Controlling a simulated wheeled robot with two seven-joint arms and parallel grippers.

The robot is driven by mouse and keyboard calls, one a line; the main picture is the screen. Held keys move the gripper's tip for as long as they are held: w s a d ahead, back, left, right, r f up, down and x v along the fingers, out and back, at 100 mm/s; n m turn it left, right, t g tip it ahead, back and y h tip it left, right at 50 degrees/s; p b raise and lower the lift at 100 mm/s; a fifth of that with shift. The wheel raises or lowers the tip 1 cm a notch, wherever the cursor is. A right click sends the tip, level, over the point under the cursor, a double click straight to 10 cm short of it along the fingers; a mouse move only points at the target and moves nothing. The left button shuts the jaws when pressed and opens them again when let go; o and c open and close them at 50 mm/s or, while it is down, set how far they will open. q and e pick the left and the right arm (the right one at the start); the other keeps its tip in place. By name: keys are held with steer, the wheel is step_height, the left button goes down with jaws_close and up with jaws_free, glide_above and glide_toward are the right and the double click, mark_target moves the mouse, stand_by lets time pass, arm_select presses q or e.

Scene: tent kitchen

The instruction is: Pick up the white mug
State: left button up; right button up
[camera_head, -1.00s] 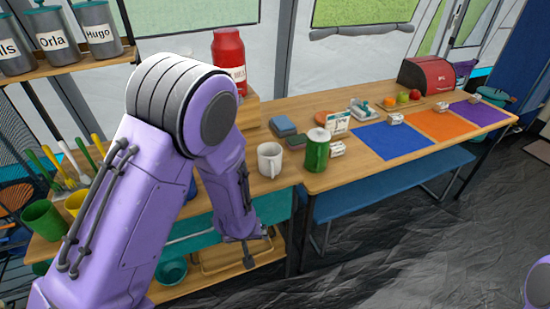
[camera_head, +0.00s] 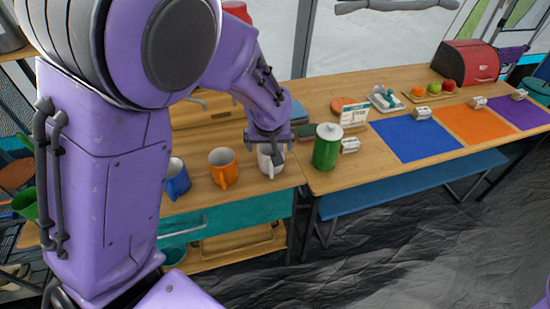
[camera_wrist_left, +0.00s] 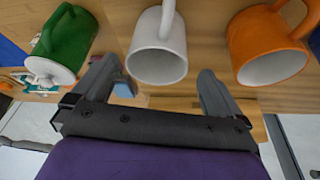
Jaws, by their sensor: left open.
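The white mug (camera_head: 265,164) stands on the wooden counter, near its front edge, between an orange mug and a green lidded canister. My left gripper (camera_head: 268,140) is right above and over it in the head view and hides its upper part. In the left wrist view the white mug (camera_wrist_left: 158,62) shows between the two spread fingers of my open left gripper (camera_wrist_left: 158,72), with a gap on each side. Its handle points away from the gripper's base there. How deep the mug sits between the fingers I cannot tell. My right gripper is out of view.
The orange mug (camera_head: 223,169) and a blue mug (camera_head: 176,180) stand left of the white mug. The green canister (camera_head: 326,150) stands close on its right. Blue, orange and purple mats lie farther right, with a red bread box (camera_head: 468,64) behind.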

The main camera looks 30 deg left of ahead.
mark_target(272, 152)
arm_select(q)
steer(key=shift+a+f, duration=0.15)
steer(key=shift+f, duration=0.4)
steer(key=shift+a+f, duration=0.15)
steer(key=shift+f, duration=0.4)
steer(key=w+f, duration=0.1)
steer(key=f, duration=0.1)
steer(key=w+f, duration=0.1)
steer(key=f, duration=0.1)
steer(key=shift+w+a, duration=0.3)
steer(key=shift+w, duration=0.05)
steer(key=shift+s+r, duration=0.3)
steer(key=shift+s, duration=0.1)
steer(key=c, duration=0.5)
steer(key=shift+d, duration=0.1)
steer(key=c, duration=0.4)
steer(key=shift+o, duration=0.2)
